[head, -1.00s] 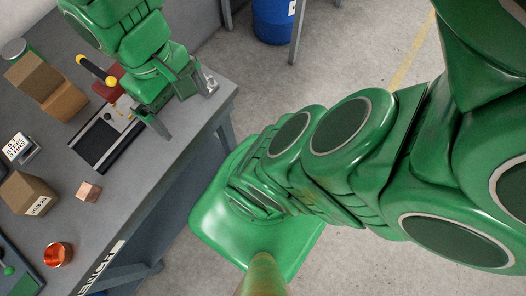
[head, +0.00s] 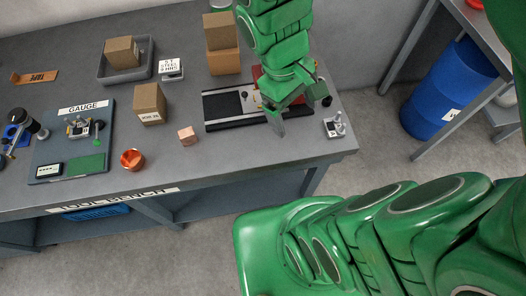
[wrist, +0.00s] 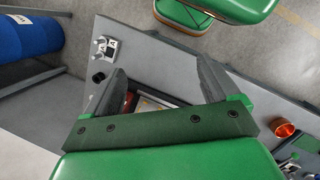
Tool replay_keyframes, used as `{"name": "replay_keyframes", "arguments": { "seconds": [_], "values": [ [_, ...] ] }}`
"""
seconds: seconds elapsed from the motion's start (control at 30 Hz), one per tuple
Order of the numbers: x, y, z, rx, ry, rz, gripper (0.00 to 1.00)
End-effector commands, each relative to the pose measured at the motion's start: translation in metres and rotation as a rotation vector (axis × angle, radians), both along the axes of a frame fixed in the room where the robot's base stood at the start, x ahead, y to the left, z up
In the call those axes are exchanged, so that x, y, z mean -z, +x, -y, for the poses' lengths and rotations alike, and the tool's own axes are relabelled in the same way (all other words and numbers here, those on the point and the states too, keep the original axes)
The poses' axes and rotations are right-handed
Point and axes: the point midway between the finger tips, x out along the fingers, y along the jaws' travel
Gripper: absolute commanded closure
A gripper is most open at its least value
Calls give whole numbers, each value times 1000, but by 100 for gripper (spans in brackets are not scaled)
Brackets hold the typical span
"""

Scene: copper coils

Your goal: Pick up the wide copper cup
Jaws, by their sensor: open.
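The wide copper cup (head: 132,159) stands upright near the front edge of the grey bench, just right of the gauge board. It also shows in the wrist view (wrist: 284,129), at the right, outside the fingers. My gripper (head: 278,116) is above the right part of the bench, over the black-and-silver device, well to the right of the cup. In the wrist view my gripper (wrist: 160,85) has its two fingers spread, with nothing held between them.
A copper-coloured cube (head: 187,136) and a cardboard box (head: 150,104) stand between cup and gripper. The gauge board (head: 72,145) lies left of the cup. A small metal fixture (head: 334,126) sits at the bench's right corner. A blue barrel (head: 449,92) stands on the floor.

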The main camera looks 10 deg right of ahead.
Motion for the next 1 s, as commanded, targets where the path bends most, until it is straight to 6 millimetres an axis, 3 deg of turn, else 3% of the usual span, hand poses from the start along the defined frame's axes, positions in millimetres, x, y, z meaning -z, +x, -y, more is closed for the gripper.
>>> {"name": "replay_keyframes", "arguments": {
  "seconds": [0.27,0.57,0.77,1.0],
  "values": [
    [9,41,-21,-274,-140,-16,11],
    [26,75,-61,-532,-288,-49,11],
    [39,92,-95,-705,-386,-63,11],
    [56,108,-150,-940,-518,-67,11]
  ]
}}
